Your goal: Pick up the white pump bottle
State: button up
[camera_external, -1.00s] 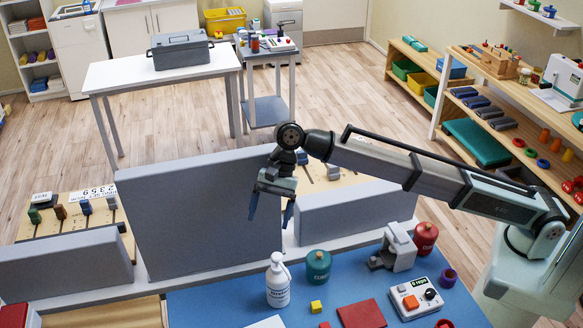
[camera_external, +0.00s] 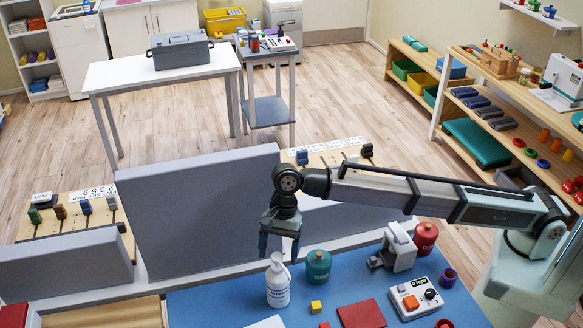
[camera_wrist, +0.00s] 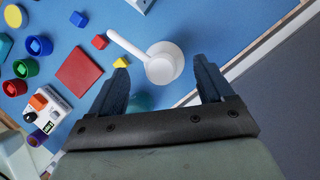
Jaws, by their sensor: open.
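The white pump bottle (camera_external: 278,287) stands upright on the blue mat (camera_external: 220,306), near the grey divider panel. My gripper (camera_external: 279,257) is open, pointing down, with its fingertips just above the bottle's pump top in the external view. In the wrist view the bottle (camera_wrist: 160,68) is seen from above, its spout pointing up-left. It lies between the two open fingertips of my gripper (camera_wrist: 160,66) in that picture. I cannot tell whether the fingers touch it.
A green canister (camera_external: 318,267) stands just right of the bottle, partly hidden in the wrist view (camera_wrist: 141,102). The tall grey panel (camera_external: 200,215) rises behind the bottle.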

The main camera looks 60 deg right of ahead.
aim_at(277, 267)
jog(key=shift+x, duration=2.65)
jog(key=shift+w+d, duration=0.15)
jog(key=shift+c, duration=0.3)
jog(key=shift+f, duration=0.1)
grip_shut()
jog(key=shift+d, duration=0.1)
